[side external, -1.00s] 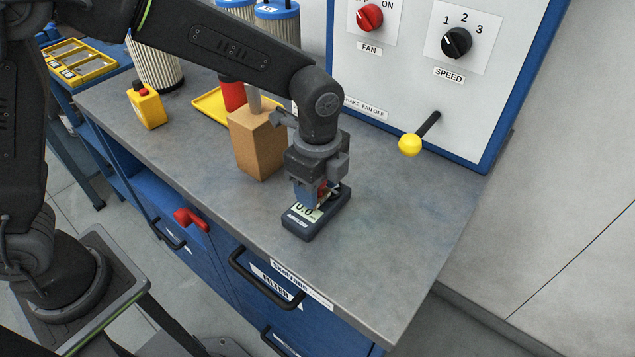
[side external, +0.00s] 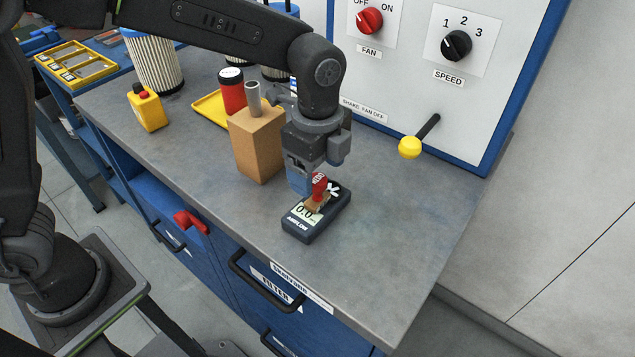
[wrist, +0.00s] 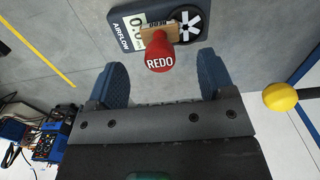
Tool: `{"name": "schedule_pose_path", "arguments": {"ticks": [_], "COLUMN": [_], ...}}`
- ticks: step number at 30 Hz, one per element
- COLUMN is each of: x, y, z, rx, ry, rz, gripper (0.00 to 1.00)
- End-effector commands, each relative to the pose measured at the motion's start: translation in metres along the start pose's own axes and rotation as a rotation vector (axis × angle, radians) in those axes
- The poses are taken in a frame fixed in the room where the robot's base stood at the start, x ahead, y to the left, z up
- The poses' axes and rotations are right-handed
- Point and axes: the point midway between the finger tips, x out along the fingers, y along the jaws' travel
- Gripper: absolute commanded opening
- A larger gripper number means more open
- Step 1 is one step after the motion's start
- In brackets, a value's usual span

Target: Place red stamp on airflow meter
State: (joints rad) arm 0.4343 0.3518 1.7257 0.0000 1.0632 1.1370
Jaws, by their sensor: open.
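The red stamp (side external: 319,184), with a wooden foot and "REDO" on its knob, stands on the airflow meter (side external: 309,224). The meter is dark, with a lit display and a white fan symbol, and lies on the grey bench. In the wrist view the red knob (wrist: 159,52) is just beyond the fingertips, and its foot rests on the meter (wrist: 122,32) between display and fan symbol. In the wrist view the fingers (wrist: 163,78) are spread wide.
A wooden block (side external: 256,145) with a grey tube stands left of my gripper. Behind it are a red canister (side external: 232,95) and a yellow tray (side external: 209,105). A yellow-knobbed lever (side external: 411,146) sticks out from the panel at right. The bench right of the meter is clear.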

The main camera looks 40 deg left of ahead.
Motion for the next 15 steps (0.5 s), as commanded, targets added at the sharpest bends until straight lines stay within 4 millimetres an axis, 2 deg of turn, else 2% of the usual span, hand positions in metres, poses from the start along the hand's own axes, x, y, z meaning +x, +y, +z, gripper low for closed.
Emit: {"name": "schedule_pose_path", "arguments": {"ticks": [3, 7, 11, 15], "x": [-0.028, -0.051, -0.066, -0.072], "y": [-0.001, 0.000, 0.000, 0.000], "z": [0.000, 0.000, 0.000, 0.000], "rx": [0.000, 0.000, 0.000, 0.000], "ry": [0.002, 0.002, 0.001, 0.000], "rz": [-0.005, -0.003, -0.002, 0.001], "gripper": [0.76, 0.76, 0.76, 0.76]}}
